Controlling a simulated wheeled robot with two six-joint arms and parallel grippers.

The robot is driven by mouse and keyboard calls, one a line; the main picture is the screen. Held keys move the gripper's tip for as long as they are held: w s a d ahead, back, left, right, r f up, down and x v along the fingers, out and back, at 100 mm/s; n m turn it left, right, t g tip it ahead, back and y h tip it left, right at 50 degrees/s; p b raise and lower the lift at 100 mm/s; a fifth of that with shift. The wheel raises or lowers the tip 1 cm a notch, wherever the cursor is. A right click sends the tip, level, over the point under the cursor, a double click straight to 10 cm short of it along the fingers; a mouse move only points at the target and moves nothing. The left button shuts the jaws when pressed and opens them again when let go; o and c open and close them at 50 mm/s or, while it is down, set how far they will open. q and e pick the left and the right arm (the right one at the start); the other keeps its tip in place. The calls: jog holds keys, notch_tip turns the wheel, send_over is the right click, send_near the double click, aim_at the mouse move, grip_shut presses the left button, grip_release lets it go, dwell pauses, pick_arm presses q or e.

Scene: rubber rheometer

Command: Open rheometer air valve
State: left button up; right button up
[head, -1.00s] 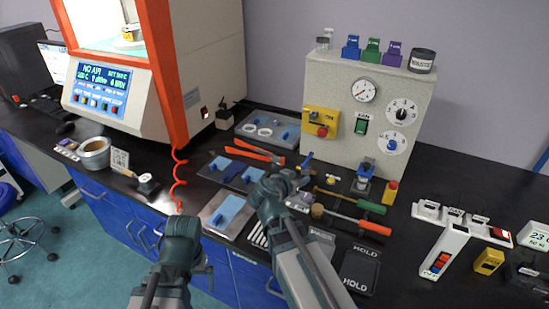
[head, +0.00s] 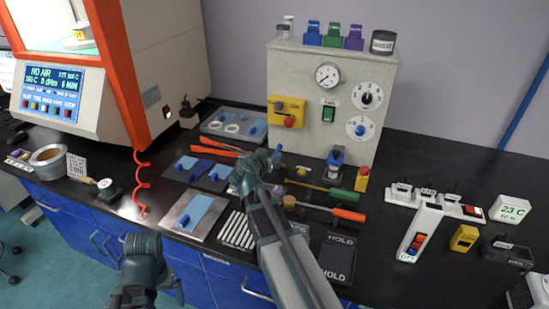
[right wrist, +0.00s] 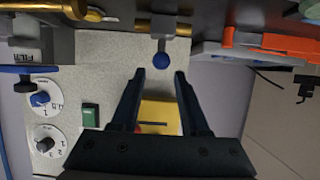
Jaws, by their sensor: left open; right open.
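The blue-handled valve (head: 276,154) stands upright on the bench in front of the grey panel box, close to my right gripper (head: 263,163). In the right wrist view its blue rounded end (right wrist: 162,61) lies just beyond and between the fingertips of my right gripper (right wrist: 159,74), with no clear contact. The right gripper is open and empty. The valve's lower part is partly hidden by my right arm in the head view. My left gripper (head: 141,268) is low at the front left, over the bench edge, away from the valve. The rheometer screen (head: 50,91) reads NO AIR.
The grey panel box (head: 300,90) carries a gauge, dials, a green switch and a yellow box (head: 288,112) with a red knob. Orange-handled tools (head: 215,147), metal plates and screwdrivers crowd the bench around the valve. A red coiled hose (head: 142,185) hangs at left.

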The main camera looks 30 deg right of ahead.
aim_at(275, 152)
jog(key=shift+b+x, duration=0.5)
jog(key=shift+x, duration=1.6)
grip_shut()
